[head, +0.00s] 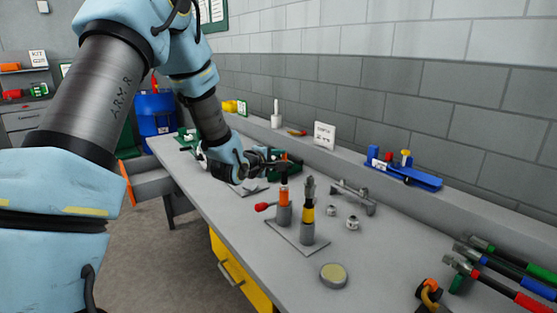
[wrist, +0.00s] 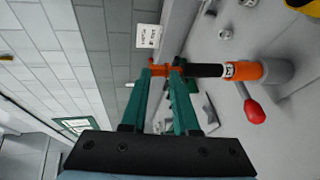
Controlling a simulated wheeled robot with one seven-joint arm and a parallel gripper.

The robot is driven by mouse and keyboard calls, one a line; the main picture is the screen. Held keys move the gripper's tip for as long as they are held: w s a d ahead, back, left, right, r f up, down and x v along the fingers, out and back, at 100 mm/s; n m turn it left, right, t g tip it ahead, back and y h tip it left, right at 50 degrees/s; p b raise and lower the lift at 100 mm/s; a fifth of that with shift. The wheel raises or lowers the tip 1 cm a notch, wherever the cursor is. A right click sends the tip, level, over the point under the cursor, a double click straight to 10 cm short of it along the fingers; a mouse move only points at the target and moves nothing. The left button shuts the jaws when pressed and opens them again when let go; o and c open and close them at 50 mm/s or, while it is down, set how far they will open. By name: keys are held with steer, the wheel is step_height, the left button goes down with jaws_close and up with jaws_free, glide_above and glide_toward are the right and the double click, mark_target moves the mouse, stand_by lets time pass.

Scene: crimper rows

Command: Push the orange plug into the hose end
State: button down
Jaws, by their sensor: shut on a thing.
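My gripper (wrist: 160,70) is shut on the orange plug (wrist: 161,71), which shows between and just beyond the green fingertips in the wrist view. The black hose (wrist: 207,70) is in line with the plug, its end at or very close to the plug's tip; I cannot tell how far in the plug sits. The hose stands upright in an orange clamp (wrist: 243,71) with a red lever knob (wrist: 255,111). In the head view, my gripper (head: 281,164) is right above the orange clamp (head: 284,194), and the plug is too small to make out.
The bench (head: 225,192) front left is fairly clear.

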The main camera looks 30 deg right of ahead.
steer(key=shift+f+b, duration=0.5)
steer(key=shift+f, duration=0.15)
steer(key=c, duration=0.6)
jaws_free()
steer(key=shift+s+a+f, duration=0.1)
steer(key=shift+f, duration=0.15)
steer(key=b+v, duration=0.3)
steer(key=v, duration=0.7)
steer(key=shift+a+r, duration=0.25)
steer(key=shift+r, duration=0.2)
steer(key=shift+s, duration=0.15)
steer(key=shift+a, duration=0.1)
